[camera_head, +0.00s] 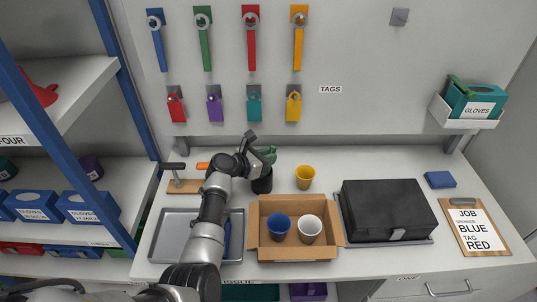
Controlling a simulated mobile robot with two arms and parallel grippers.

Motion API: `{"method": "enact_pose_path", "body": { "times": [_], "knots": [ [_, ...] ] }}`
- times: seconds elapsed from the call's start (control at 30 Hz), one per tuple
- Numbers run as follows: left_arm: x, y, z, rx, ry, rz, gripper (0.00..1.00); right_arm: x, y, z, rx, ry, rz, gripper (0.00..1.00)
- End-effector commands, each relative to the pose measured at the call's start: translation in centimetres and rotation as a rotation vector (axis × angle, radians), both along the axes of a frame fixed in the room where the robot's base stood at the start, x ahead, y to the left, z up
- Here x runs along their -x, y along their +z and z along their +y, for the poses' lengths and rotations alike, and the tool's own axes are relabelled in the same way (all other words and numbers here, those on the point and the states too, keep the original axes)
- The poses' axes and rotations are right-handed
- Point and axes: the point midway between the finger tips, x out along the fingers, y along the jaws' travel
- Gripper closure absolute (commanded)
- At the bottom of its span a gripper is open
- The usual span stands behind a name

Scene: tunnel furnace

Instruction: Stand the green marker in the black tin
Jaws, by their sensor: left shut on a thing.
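The black tin (262,186) stands on the bench behind the cardboard box, partly hidden by my left arm. My left gripper (264,155) is just above the tin's mouth, shut on a green thing that looks like the green marker (269,152). Only a small part of the green shows between the dark fingers. I cannot tell how upright it is, or whether its lower end is inside the tin. My right gripper is not in view.
A yellow cup (305,177) stands right of the tin. A cardboard box (265,246) in front holds a blue cup (279,226) and a white cup (310,229). A black case (389,209) is at right, a grey tray (176,232) at left. Keys and tags hang behind.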

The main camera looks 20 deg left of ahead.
Motion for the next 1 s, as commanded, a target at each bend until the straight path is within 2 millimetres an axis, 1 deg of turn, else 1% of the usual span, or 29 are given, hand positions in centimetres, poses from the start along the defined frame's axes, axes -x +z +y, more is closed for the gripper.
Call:
{"method": "enact_pose_path", "body": {
  "times": [0.1,0.4,0.43,0.6,0.63,0.87,1.0],
  "knots": [
    [0.1,-0.46,0.1,0.0,0.001,0.0,1.0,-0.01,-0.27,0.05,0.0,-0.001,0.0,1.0],
    [0.13,-0.51,0.11,0.0,0.0,0.0,1.0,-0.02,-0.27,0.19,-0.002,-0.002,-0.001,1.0],
    [0.13,-0.51,0.11,0.0,0.0,0.0,0.81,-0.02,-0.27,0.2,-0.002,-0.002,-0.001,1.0],
    [0.13,-0.5,0.1,0.0,0.0,0.0,0.55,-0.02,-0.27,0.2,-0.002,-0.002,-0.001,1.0],
    [0.13,-0.5,0.1,0.0,0.0,0.0,0.52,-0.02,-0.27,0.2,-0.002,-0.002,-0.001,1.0],
    [0.14,-0.5,0.1,0.0,0.0,0.0,0.52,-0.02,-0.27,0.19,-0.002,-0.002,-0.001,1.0],
    [0.64,-0.3,0.52,0.0,0.001,-0.002,0.52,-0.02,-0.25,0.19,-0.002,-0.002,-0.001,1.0]
  ]
}}
